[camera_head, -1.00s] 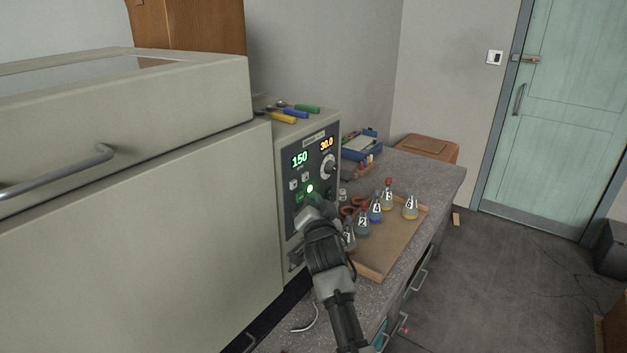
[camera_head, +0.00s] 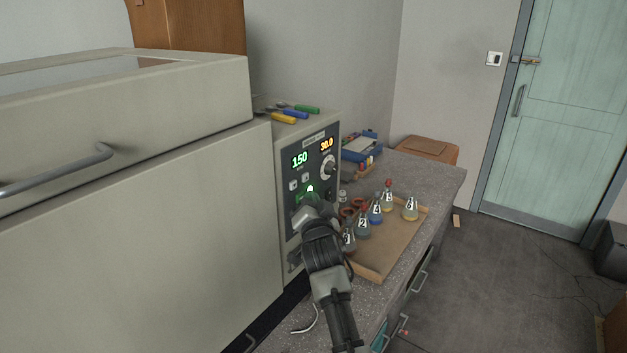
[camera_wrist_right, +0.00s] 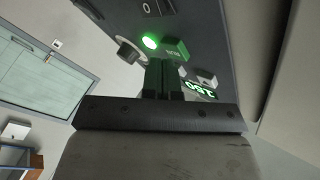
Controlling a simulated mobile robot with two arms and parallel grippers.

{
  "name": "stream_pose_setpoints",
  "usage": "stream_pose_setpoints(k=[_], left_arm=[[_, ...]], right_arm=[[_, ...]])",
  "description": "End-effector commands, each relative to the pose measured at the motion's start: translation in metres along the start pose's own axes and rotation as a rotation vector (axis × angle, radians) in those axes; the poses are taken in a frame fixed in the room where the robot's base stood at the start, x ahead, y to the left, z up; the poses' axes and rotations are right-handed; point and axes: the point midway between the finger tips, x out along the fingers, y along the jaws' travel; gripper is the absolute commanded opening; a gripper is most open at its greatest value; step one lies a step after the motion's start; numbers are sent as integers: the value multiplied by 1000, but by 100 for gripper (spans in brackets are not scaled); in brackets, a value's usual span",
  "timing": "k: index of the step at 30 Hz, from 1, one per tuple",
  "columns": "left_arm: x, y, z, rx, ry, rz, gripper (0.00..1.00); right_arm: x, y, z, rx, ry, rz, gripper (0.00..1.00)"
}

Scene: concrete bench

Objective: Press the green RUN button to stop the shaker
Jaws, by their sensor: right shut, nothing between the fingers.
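The shaker (camera_head: 190,210) is a large beige cabinet with a dark control panel (camera_head: 325,163) at its right end. The panel's displays read 150 in green and 30.0 in orange. A round green lamp (camera_head: 310,188) is lit. The green RUN button (camera_wrist_right: 175,50) shows beside the lit lamp in the right wrist view; in the head view my gripper partly hides that area. My right gripper (camera_head: 311,200) is shut and empty, its tips close to the panel by the lamp and button. I cannot tell whether they touch. My left gripper is out of view.
A tray (camera_head: 378,268) with several numbered flasks stands on the bench, right of my right arm. A knob (camera_head: 328,168) sits on the panel. Screwdrivers (camera_head: 290,114) lie on top of the shaker. A blue box (camera_head: 361,147) stands behind.

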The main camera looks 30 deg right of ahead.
Motion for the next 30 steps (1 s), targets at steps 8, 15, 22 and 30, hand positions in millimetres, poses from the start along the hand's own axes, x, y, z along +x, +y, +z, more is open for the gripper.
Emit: stream_pose_setpoints(k=[8,15,22,30], left_arm=[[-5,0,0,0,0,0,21],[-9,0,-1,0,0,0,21],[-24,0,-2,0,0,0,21],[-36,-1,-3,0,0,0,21]], right_arm=[[-5,4,-4,1,0,0,0],[-8,6,-7,0,1,1,0],[-24,16,-20,-1,-1,2,0],[-42,30,-32,-1,0,1,0]])
